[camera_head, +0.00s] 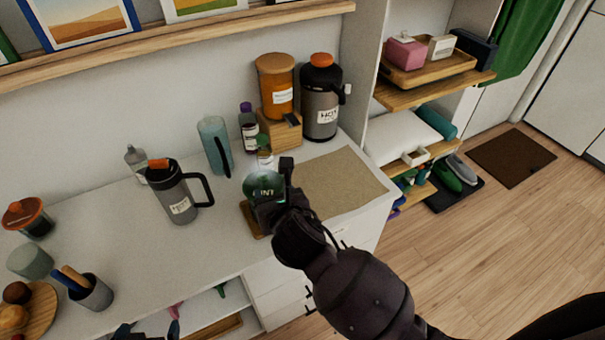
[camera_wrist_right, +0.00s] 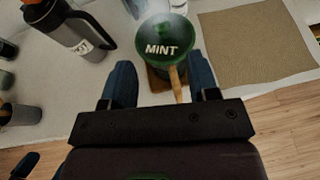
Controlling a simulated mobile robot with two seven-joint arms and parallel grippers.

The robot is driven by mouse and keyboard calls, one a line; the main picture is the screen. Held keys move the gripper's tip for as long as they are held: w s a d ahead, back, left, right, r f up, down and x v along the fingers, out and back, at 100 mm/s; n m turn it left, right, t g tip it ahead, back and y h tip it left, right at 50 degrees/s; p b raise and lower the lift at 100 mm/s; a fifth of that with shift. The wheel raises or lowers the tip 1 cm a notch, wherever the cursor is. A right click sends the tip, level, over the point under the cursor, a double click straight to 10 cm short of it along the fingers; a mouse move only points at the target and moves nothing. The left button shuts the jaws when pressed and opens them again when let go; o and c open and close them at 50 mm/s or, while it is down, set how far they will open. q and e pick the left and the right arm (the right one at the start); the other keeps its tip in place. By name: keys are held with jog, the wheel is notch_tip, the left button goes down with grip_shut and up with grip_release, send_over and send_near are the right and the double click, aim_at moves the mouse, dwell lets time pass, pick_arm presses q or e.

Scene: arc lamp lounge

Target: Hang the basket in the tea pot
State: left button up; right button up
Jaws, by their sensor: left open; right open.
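A round green thing marked MINT (camera_head: 264,186) stands over a small wooden board (camera_head: 250,218) at the middle of the counter. In the right wrist view the green MINT thing (camera_wrist_right: 163,48) has a tan, stick-like handle (camera_wrist_right: 174,76) pointing towards me. I cannot tell whether it is the basket, the tea pot or both together. My right gripper (camera_wrist_right: 162,76) is open, with its blue fingers on either side of the handle, not visibly closed on it. The right arm hides part of this in the head view. My left gripper (camera_head: 149,331) is open and empty at the bottom edge, low before the counter.
A grey handled jug (camera_head: 174,193), a teal jug (camera_head: 214,146) and a small clear bottle (camera_head: 137,162) stand left of the MINT thing. An orange canister (camera_head: 276,84) and a HOT flask (camera_head: 322,100) stand behind. A bare tan mat (camera_head: 335,181) lies at right.

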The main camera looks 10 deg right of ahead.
jog(key=s+d+f+n+h, duration=0.1)
jog(key=s+d+f+n, duration=0.4)
jog(key=d+n, duration=0.3)
jog(key=s+d+f+n+g+h, duration=0.1)
jog(key=s+d+f+n, duration=0.5)
jog(key=n, duration=0.9)
jog(key=s+d+f+n, duration=0.5)
jog(key=s+d+n, duration=0.2)
jog(key=d+n, duration=0.4)
jog(key=shift+s+d+f+n+g+h, duration=0.3)
jog(key=shift+d+f+g+h, duration=0.05)
jog(key=shift+g+h, duration=0.05)
jog(key=shift+f, duration=0.1)
jog(key=shift+w+f+b, duration=0.25)
jog(key=shift+f+b, duration=0.05)
jog(key=shift+b, duration=0.45)
